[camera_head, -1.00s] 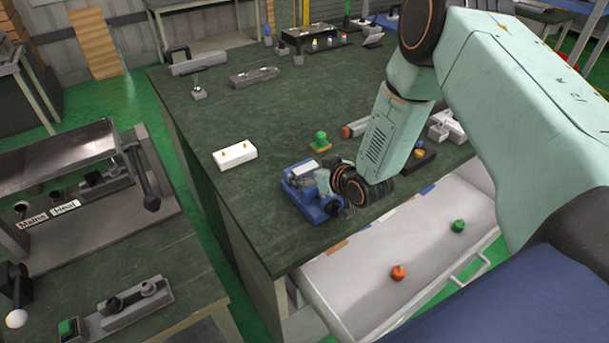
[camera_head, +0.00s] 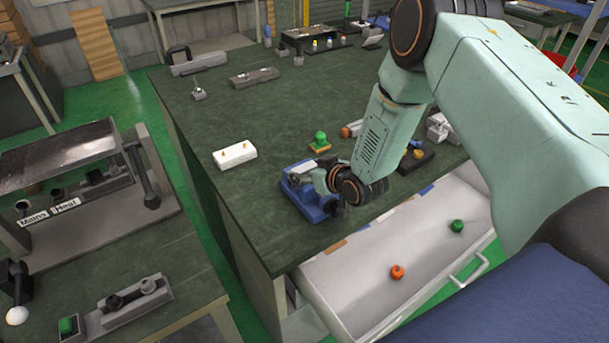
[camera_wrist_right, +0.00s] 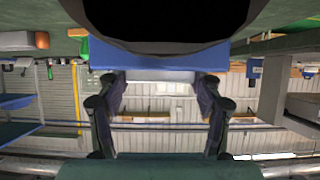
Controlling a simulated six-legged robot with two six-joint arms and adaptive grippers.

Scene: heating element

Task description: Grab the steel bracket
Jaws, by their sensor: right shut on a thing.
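A blue fixture (camera_head: 300,196) sits near the front edge of the green-topped bench. The steel bracket (camera_head: 303,167) is a pale metal piece at the top of this fixture, largely hidden by my gripper. In the right wrist view the steel bracket (camera_wrist_right: 160,77) is a light bar spanning the gap between the fingertips, against the blue fixture (camera_wrist_right: 160,57). My right gripper (camera_head: 313,178) is low over the fixture, shut on the bracket; it also shows in the right wrist view (camera_wrist_right: 160,90). I cannot tell whether the bracket is clear of the fixture. My left gripper is not in view.
A white block (camera_head: 235,155) lies left of the fixture and a green knob (camera_head: 320,141) behind it. An open drawer (camera_head: 370,272) below the bench front holds an orange knob (camera_head: 397,272) and a green one (camera_head: 457,226). The bench's left middle is mostly clear.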

